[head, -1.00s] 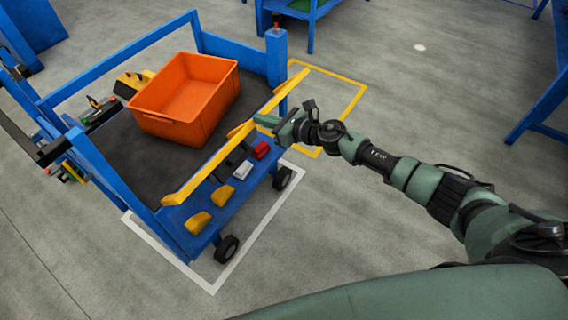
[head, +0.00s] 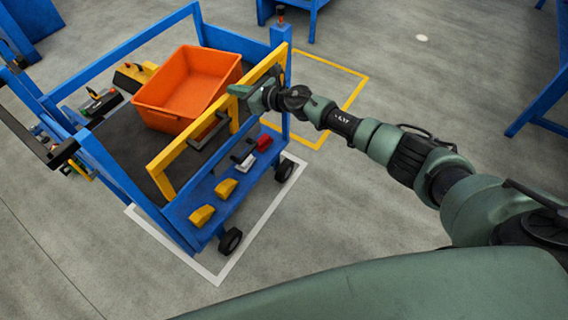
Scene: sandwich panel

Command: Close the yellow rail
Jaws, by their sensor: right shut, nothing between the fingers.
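The yellow rail (head: 192,141) is a barred frame along the near long side of the blue cart (head: 226,38). It stands raised and looks near upright, its far end close to the blue corner post (head: 280,68). I cannot tell whether it is fully home or latched. My right gripper (head: 238,92) is shut and empty, at the outer side of the rail's upper part toward its far end. Its tips seem to touch or overlap the rail; the exact contact is hard to tell. My left gripper is not in view.
An orange bin (head: 188,92) stands on the cart's dark deck. Yellow blocks (head: 203,215), a white piece (head: 244,164) and a red piece (head: 263,143) sit on the blue ledge below the rail. The floor to the right is open; a blue bench (head: 545,105) stands at far right.

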